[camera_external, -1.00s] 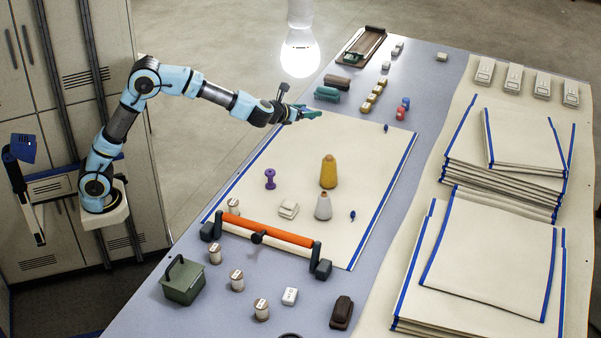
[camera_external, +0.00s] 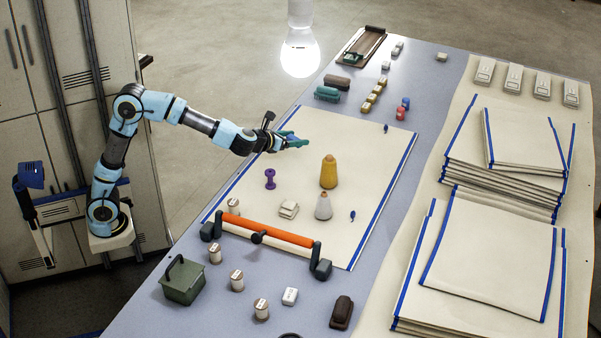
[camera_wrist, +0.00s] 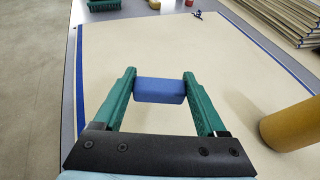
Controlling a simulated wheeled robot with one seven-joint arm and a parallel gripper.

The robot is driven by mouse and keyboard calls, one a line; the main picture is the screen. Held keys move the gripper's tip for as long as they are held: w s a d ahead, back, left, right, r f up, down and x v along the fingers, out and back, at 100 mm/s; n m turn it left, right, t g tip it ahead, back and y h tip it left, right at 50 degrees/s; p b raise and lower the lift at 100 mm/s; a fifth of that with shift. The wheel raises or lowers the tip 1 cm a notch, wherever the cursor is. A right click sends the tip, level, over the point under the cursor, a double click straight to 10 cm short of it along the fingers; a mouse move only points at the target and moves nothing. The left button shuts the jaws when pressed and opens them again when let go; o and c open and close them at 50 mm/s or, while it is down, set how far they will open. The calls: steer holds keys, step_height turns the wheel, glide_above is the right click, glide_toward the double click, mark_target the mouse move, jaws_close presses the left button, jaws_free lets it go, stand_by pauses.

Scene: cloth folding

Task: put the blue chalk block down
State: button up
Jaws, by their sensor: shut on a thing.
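The blue chalk block (camera_wrist: 160,91) is held between the two green fingers of my gripper (camera_wrist: 160,88) in the wrist view. It is a small blue bar lying crosswise between the fingertips. In the external view my gripper (camera_external: 295,142) hangs over the upper left part of the cream cloth (camera_external: 350,130), and the block is too small to make out there. The cloth has blue edges and lies flat on the table. How high the block is above the cloth I cannot tell exactly, but it appears apart from it.
A yellow cone of thread (camera_external: 329,172) stands on the cloth right of my gripper. A purple spool (camera_external: 270,179), a white cone (camera_external: 323,206) and an orange bar (camera_external: 268,232) are nearer the front. The cloth's upper right part is mostly clear.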

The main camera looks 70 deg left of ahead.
mark_target(294, 155)
step_height(294, 155, down, 4)
steer(key=shift+f+b, duration=0.1)
steer(key=shift+b, duration=0.75)
steer(key=shift+f, duration=0.1)
steer(key=shift+f, duration=0.15)
steer(key=o, duration=1.3)
steer(key=shift+r, duration=0.2)
steer(key=shift+s+d+r, duration=0.1)
steer(key=shift+r, duration=0.1)
steer(key=p+v, duration=0.3)
steer(key=v, duration=0.8)
steer(key=shift+s+d, duration=0.1)
steer(key=shift+s, duration=0.15)
